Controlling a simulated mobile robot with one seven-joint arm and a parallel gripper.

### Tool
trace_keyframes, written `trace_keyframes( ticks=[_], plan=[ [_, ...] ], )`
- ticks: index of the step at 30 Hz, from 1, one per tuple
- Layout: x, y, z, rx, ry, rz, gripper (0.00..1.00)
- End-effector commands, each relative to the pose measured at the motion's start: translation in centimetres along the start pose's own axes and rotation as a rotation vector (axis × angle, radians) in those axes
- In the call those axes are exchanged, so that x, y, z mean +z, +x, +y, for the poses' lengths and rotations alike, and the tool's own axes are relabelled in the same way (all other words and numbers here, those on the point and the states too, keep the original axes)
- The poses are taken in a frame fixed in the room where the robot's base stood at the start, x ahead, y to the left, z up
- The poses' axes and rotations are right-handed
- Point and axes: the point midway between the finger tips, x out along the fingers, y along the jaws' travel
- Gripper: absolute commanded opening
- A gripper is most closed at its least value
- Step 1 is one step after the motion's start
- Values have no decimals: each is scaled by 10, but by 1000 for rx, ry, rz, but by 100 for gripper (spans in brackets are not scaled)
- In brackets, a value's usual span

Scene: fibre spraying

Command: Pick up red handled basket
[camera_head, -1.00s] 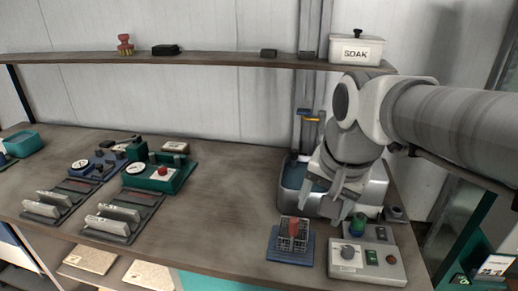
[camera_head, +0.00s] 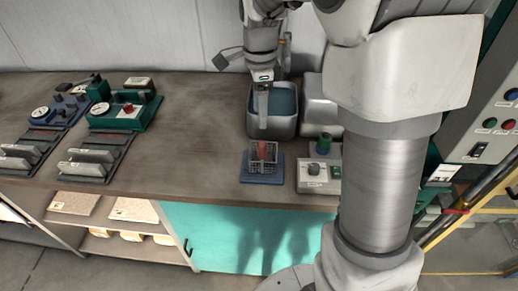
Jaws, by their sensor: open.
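The small wire basket (camera_head: 256,163) with a red handle stands upright on a blue pad (camera_head: 262,180) near the front edge of the workbench. My gripper (camera_head: 263,118) points down just above and behind the basket in the picture, in front of the water basin. Its fingers are seen nearly edge-on, so their gap is hard to see. They are open and appear apart from the red handle. The exact height of the fingers over the basket cannot be told.
A grey basin (camera_head: 284,127) with bluish water stands behind the basket. A grey metal box (camera_head: 318,118) is beside it. Gauge units (camera_head: 122,112) stand left. The bench (camera_head: 195,135) between is bare.

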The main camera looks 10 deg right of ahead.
Motion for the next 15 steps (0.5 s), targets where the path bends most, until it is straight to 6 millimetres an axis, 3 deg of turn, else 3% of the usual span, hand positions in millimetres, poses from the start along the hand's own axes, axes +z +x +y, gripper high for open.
trace_keyframes(
  ticks=[3, 9, 15],
  plan=[
    [-1, 29, 1, 5, 0, 0, 66],
    [-1, 66, 1, 4, -1, 0, 66],
    [0, 82, 1, 0, -2, 0, 66]
  ],
)
